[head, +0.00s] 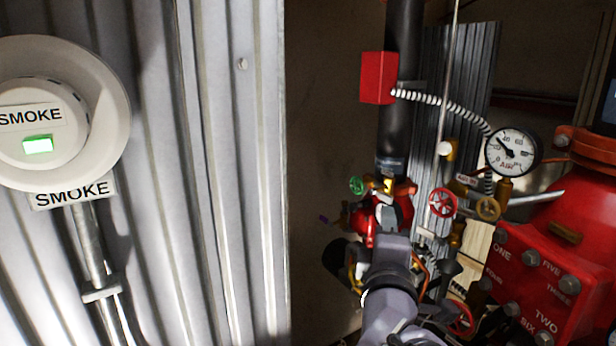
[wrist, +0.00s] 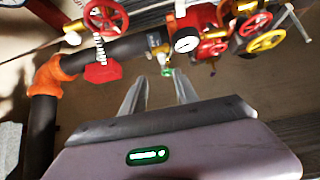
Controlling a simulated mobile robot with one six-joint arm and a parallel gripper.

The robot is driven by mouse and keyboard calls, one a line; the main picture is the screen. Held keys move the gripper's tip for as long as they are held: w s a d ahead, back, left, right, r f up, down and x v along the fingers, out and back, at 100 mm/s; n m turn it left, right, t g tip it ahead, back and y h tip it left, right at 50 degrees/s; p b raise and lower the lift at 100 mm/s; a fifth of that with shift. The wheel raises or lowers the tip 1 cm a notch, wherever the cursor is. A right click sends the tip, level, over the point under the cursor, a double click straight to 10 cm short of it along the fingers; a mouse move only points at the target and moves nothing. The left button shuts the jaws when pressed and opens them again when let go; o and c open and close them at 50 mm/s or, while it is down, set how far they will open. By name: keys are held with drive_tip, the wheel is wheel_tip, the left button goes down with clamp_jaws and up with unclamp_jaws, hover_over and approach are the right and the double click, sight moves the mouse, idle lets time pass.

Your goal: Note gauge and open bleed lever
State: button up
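The pressure gauge (head: 512,152) has a white dial marked AIR, at the right of the head view. Its black needle points to the upper left; the exact reading is too small to tell. A smaller white gauge shows in the wrist view (wrist: 186,45). My gripper (wrist: 161,81) is open and empty, its two fingers apart and pointing at the pipework. A small green handle (wrist: 168,72) shows just beyond the fingertips. In the head view my wrist hides the fingers. A silver lever (head: 537,198) sticks out below the gauge; I cannot tell which lever is the bleed lever.
A red tank (head: 563,240) with numbered labels stands at the right. A black vertical pipe (head: 404,100) carries a red box (head: 378,78). A corrugated wall with a smoke detector (head: 50,115) fills the left.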

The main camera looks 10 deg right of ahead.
sight(386, 199)
drive_tip(key=p+x, duration=0.2)
drive_tip(key=x, duration=1)
drive_tip(key=shift+w+d+f, duration=0.1)
drive_tip(key=shift+d+f, duration=0.05)
drive_tip(key=shift+d, duration=0.05)
drive_tip(key=shift+w+d+f+p, duration=0.15)
drive_tip(key=shift+w+d+p, duration=0.2)
drive_tip(key=shift+w, duration=0.15)
drive_tip(key=shift+s+a, duration=0.1)
drive_tip(key=shift+s, duration=0.1)
drive_tip(key=shift+c, duration=1)
clamp_jaws()
